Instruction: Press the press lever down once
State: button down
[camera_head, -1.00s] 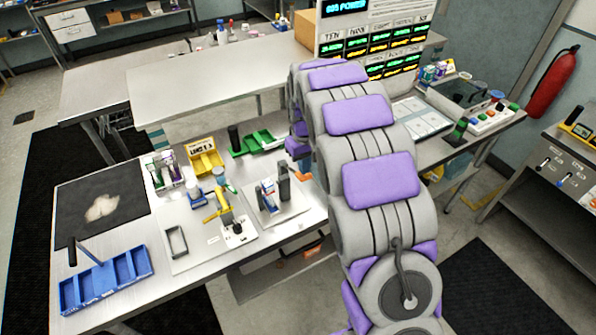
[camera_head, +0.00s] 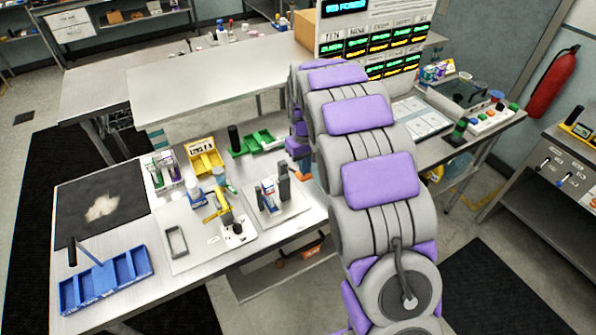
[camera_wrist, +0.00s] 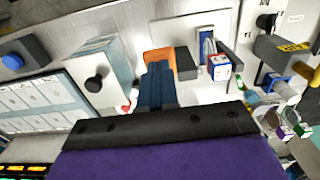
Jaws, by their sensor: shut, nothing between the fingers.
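The press (camera_head: 284,188) stands on a light plate on the near bench, with a dark upright column. Its lever has an orange grip (camera_head: 304,174) that sticks out to the right. In the wrist view the orange grip (camera_wrist: 159,60) lies just past my fingertips, beside a dark block. My gripper (camera_wrist: 157,76) is shut and empty, its dark blue fingers overlapping the grip in that view. I cannot tell whether they touch it. In the head view my arm hides most of the gripper, and only a bit of it shows above the grip.
A yellow-handled device (camera_head: 222,208) stands left of the press. Yellow (camera_head: 204,158) and green (camera_head: 258,143) bins are behind, and a blue tray (camera_head: 105,280) is at the front left. A lit display board (camera_head: 375,45) stands at the back. Small bottles stand near the yellow device.

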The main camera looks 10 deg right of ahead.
aim_at(304, 180)
jog(key=shift+f, duration=0.15)
dwell(0.3)
jog(key=shift+f+b, duration=0.4)
jog(key=shift+f, duration=2.8)
jog(key=shift+r, duration=0.1)
notch_tip(304, 180, up, 13)
jog(key=p, duration=0.4)
